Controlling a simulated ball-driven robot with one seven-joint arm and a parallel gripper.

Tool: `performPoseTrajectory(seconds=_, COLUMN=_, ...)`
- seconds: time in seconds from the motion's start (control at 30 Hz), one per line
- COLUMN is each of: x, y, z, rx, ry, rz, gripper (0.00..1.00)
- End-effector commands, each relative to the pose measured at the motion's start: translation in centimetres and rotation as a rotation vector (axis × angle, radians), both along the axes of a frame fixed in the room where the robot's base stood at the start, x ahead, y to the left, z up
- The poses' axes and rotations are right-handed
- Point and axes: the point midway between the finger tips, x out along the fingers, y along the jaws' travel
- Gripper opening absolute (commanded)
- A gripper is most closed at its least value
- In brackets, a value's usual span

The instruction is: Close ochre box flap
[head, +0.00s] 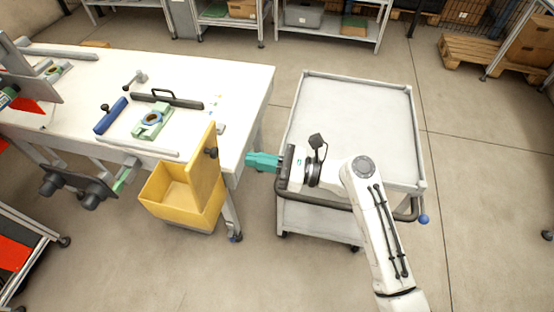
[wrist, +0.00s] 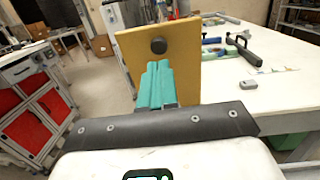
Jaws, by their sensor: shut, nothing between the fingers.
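The ochre box (head: 178,203) is at the front edge of the white table in the head view, and its top is open. Its flap (head: 206,172) stands upright along the box's right side, with a dark knob (head: 211,153) on the face toward my gripper. My teal gripper (head: 250,161) is shut and empty, to the right of the flap, with a gap between them in the head view. In the wrist view the flap (wrist: 185,50) stands ahead of the shut fingers (wrist: 158,66), with the knob (wrist: 158,46) just above the fingertips. The box body is hidden there.
The white table (head: 240,85) holds a blue bar (head: 111,115), a dark handled bar (head: 165,97) and a green fixture (head: 151,121). A grey cart (head: 350,110) stands beneath and behind my arm. Bare floor lies between table and cart.

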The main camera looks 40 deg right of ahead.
Motion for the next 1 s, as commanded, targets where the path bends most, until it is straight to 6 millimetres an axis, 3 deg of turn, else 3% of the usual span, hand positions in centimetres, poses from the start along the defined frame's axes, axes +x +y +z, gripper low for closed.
performPoseTrajectory(seconds=0.2, x=3.1, y=2.5, z=0.5, rx=-0.001, ry=-0.001, rz=0.003, gripper=0.0)
performPoseTrajectory(seconds=0.4, x=4.5, y=3.6, z=0.5, rx=-0.002, ry=0.0, rz=0.002, gripper=0.0)
performPoseTrajectory(seconds=1.0, x=5.3, y=4.0, z=0.7, rx=-0.002, ry=-0.001, rz=0.001, gripper=0.0)
